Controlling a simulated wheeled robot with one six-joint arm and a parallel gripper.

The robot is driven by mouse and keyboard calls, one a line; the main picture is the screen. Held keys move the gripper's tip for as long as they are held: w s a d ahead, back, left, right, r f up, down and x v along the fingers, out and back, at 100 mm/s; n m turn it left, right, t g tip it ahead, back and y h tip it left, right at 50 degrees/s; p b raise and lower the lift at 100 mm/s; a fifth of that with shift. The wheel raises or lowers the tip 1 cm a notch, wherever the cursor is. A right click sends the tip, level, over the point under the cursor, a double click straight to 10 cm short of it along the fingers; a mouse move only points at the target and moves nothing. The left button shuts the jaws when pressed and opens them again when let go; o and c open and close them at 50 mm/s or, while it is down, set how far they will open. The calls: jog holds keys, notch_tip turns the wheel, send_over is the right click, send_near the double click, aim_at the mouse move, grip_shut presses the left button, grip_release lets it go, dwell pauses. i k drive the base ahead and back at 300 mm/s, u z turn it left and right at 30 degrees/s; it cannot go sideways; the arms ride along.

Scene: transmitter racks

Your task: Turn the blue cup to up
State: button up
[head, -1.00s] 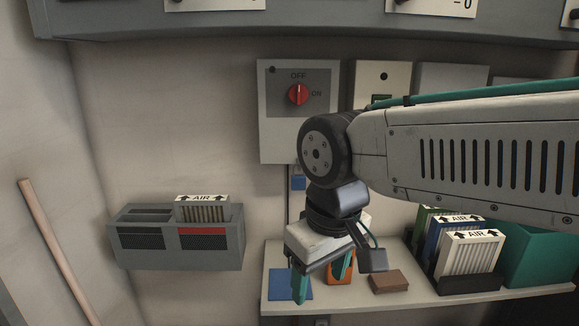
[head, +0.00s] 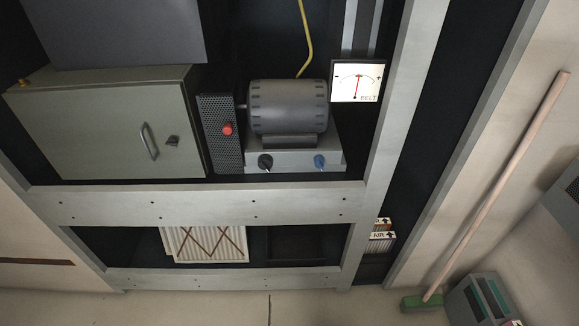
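I see no drinking cup. A small blue knob or cap (head: 319,161) is on the front of the grey base (head: 291,161) under the motor (head: 288,106), in the rack. A short pale mark shows at its lower edge, pointing roughly downward. A matching black knob (head: 265,161) is to its left on the same base. My gripper is not in view, so nothing covers the blue knob.
A gauge marked BELT (head: 357,82) hangs right of the motor. A perforated panel with a red button (head: 227,129) and a closed cabinet (head: 112,125) are on the left. A rack crossbeam (head: 200,204) runs below. A broom (head: 500,185) leans at right.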

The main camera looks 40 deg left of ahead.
aim_at(318, 159)
jog(key=u, duration=1.45)
